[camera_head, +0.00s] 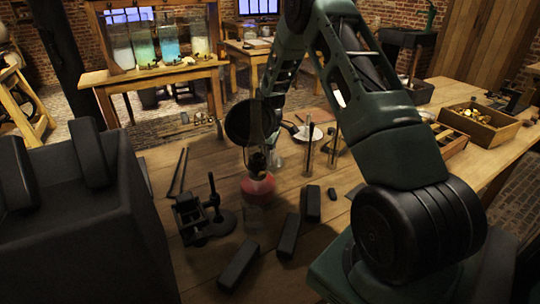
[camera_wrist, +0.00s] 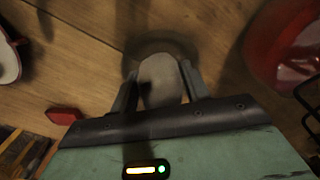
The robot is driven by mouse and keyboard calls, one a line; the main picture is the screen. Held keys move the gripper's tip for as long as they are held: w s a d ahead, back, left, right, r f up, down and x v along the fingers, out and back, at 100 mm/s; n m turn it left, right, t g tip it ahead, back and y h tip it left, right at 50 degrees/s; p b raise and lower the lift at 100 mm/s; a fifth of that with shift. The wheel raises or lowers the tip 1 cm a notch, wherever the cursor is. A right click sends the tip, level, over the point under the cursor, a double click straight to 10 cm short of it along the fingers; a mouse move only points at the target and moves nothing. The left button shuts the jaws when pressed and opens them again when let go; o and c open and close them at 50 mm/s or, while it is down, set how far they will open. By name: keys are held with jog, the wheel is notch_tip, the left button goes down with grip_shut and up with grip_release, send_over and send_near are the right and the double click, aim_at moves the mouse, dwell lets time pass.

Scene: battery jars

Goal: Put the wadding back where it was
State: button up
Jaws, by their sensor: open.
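In the wrist view my gripper (camera_wrist: 159,72) points down at the wooden table with its two fingers apart. A pale grey, rounded piece that looks like the wadding (camera_wrist: 161,88) lies between the fingers. I cannot tell whether the fingers touch it. A faint dark ring, perhaps a glass rim or a shadow, shows around its far end. In the head view the wadding cannot be made out, and my gripper is hidden behind the lamp and my wrist.
A red-based glass lamp (camera_head: 258,186) stands close by; its red part (camera_wrist: 285,45) is right in the wrist view. Tall jars (camera_head: 168,40) stand behind.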

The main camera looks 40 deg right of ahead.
notch_tip(320, 180, up, 12)
jog(key=shift+b, duration=0.45)
dwell(0.4)
